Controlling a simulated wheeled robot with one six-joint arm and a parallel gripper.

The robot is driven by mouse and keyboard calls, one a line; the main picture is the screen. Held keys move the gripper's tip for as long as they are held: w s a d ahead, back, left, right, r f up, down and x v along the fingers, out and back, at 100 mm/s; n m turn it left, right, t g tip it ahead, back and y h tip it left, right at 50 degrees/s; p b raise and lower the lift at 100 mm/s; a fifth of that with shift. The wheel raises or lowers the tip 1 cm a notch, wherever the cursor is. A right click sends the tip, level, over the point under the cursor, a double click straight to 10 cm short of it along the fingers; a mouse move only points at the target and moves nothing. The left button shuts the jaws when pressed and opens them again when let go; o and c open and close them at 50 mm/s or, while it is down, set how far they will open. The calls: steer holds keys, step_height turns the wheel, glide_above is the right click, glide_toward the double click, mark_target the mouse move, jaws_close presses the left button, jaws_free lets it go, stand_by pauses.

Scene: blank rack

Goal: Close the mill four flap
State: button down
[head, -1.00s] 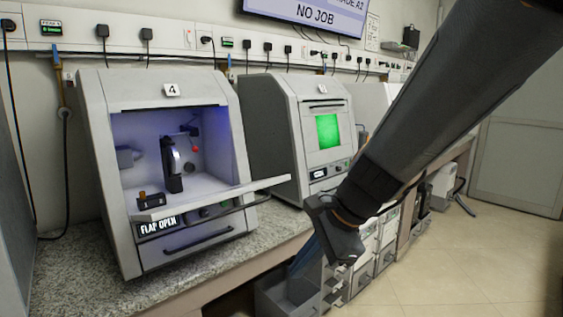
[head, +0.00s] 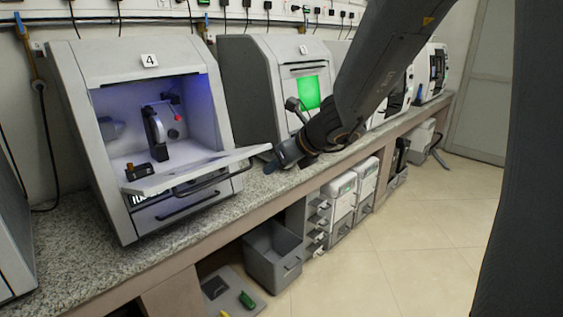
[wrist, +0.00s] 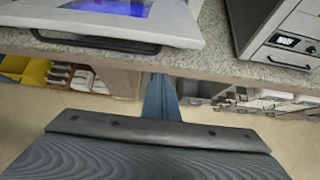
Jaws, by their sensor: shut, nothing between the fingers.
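Mill four (head: 110,57), a grey cabinet labelled 4, stands on the bench at left in the head view. Its flap (head: 215,169) is folded down and sticks out forward, so the lit purple-white chamber is open. A vise-like fixture (head: 155,132) stands inside. In the wrist view the flap (wrist: 170,22) is at top left, with its dark handle (wrist: 95,42) along the front edge. My gripper (head: 272,167) is shut and empty, just right of the flap's outer end. Its fingertips (wrist: 161,85) show in the wrist view, apart from the flap.
A second mill (head: 245,85) with a green window stands right of mill four, close behind my gripper. The granite bench (head: 70,262) runs beneath them. A grey bin (head: 272,262) and drawer units (head: 340,205) sit below. Open floor (head: 430,240) lies to the right.

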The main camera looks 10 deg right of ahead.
steer(key=shift+w+a+r+p, duration=0.5)
steer(key=shift+w+p, duration=0.2)
steer(key=shift+w+a+r+p, duration=0.5)
steer(key=shift+w+p, duration=0.2)
